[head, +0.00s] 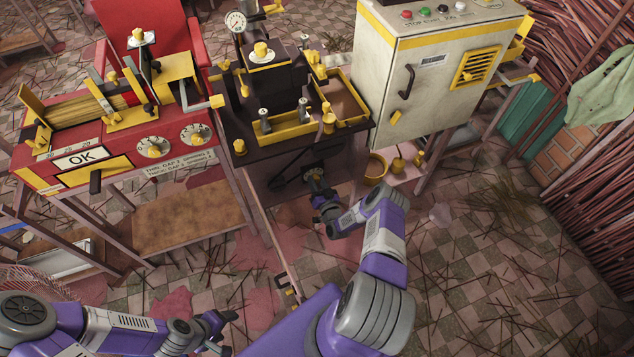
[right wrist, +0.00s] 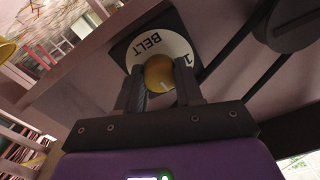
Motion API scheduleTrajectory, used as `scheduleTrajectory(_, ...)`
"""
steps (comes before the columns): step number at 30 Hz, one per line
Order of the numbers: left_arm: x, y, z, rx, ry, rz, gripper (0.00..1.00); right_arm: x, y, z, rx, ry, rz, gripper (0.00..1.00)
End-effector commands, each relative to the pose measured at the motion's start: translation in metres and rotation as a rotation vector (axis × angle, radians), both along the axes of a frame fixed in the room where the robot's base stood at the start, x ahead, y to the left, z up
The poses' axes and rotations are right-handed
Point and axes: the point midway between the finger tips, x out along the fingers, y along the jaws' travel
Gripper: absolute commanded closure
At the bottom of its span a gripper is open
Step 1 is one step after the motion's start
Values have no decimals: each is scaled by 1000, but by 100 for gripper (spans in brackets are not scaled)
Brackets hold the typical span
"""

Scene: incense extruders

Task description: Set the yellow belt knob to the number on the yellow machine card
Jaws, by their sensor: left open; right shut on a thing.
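The yellow belt knob (right wrist: 158,73) sits in front of a round white dial marked BELT (right wrist: 150,46) on a dark square plate. A digit that looks like 1 shows at the dial's right edge; the knob and fingers hide the rest. My right gripper (right wrist: 160,92) is shut on the knob, one finger on each side. My left gripper (head: 226,330) is open and empty, low at the left. I cannot make out a yellow machine card with a readable number.
Black belt parts (right wrist: 290,25) lie close to the right gripper.

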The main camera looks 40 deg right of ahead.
Motion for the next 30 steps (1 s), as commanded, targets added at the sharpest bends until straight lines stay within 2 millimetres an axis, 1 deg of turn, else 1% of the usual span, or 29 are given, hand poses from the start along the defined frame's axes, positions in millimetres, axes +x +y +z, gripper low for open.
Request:
scheduleTrajectory(7, 0, 0, 0, 0, 0, 0, 34, -1, 0, -1, 60, -17, 0, 95)
scheduleTrajectory(20, 0, 0, 0, 0, 0, 0, 34, -1, 1, -1, 68, -18, 0, 95)
scheduleTrajectory(21, 0, 0, 0, 0, 0, 0, 34, -1, 1, -1, 68, -18, 0, 58)
scheduleTrajectory(25, 0, 0, 0, 0, 0, 0, 34, -1, 0, -1, 66, -19, 0, 38)
scheduleTrajectory(30, 0, 0, 0, 0, 0, 0, 34, 0, 0, -1, 66, -20, 0, 38)
